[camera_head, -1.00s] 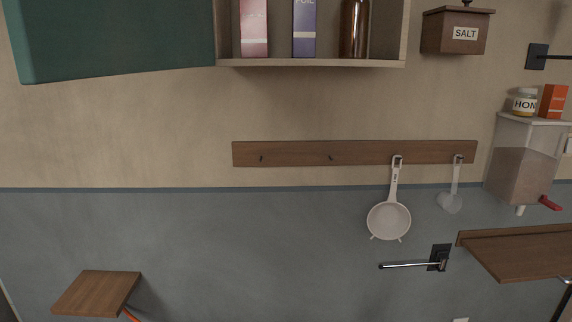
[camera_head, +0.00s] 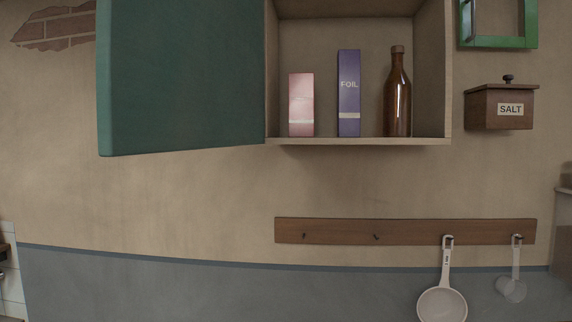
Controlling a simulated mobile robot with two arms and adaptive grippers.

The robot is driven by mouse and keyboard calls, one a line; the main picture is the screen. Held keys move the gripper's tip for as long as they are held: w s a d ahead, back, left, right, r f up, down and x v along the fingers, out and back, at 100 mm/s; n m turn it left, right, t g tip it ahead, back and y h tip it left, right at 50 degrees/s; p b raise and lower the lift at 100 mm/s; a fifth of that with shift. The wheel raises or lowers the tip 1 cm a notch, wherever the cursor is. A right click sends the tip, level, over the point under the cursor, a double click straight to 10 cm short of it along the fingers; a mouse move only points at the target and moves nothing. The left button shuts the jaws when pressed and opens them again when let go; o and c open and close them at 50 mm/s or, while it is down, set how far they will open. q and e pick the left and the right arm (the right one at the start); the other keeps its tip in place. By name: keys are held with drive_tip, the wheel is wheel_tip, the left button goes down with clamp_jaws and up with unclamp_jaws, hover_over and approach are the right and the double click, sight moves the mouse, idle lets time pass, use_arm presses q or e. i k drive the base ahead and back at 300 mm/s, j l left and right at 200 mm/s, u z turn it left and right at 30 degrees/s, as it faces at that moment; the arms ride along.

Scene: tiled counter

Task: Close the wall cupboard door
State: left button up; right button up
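The wall cupboard (camera_head: 432,75) hangs on the wall at the upper middle of the head view, with its top cut off by the frame edge. Its green door (camera_head: 185,80) stands wide open, swung out to the left from the cupboard's left side. Inside on the cupboard floor stand a pink box (camera_head: 301,105), a purple foil box (camera_head: 348,95) and a brown bottle (camera_head: 398,95). Neither of my grippers is in the head view.
A wooden salt box (camera_head: 499,107) and a green frame (camera_head: 532,28) are on the wall right of the cupboard. The wall under the door is bare.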

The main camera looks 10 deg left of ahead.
sight(172, 76)
drive_tip(key=i+j+z, duration=0.15)
drive_tip(key=j, duration=0.3)
drive_tip(key=i+j+z, duration=0.15)
drive_tip(key=j, duration=0.35)
drive_tip(key=j+z, duration=0.15)
drive_tip(key=j, duration=0.3)
